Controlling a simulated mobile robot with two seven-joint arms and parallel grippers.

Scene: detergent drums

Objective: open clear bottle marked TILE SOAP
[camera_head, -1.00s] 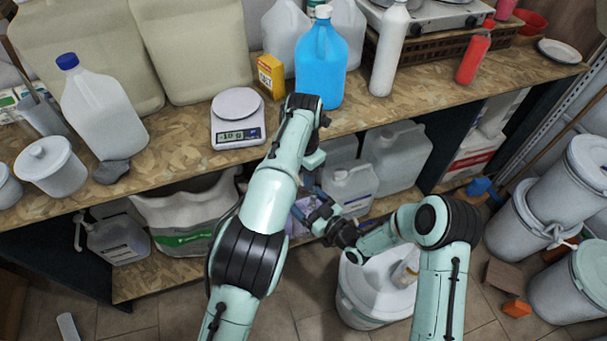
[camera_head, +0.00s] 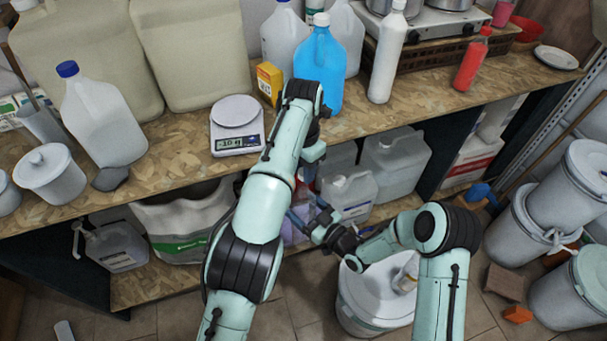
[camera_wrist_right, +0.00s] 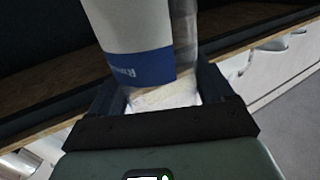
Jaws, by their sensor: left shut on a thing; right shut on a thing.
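A bottle (camera_wrist_right: 130,42) with a white and blue label and a clear part stands between the jaws of my right gripper (camera_wrist_right: 170,98) in the right wrist view. Only part of its label lettering shows, upside down; I cannot read TILE SOAP. My right gripper (camera_head: 308,213) is shut on this bottle in front of the lower shelf. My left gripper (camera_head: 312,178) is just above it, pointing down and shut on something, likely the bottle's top. My left arm hides most of the bottle and its cap in the head view.
The worktop (camera_head: 185,150) above holds a scale (camera_head: 237,112), a blue jug (camera_head: 320,68), a yellow box (camera_head: 268,82) and a white jug (camera_head: 100,120). The lower shelf holds clear jugs (camera_head: 350,190) close behind the grippers. A lidded white drum (camera_head: 375,300) stands below my right arm.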

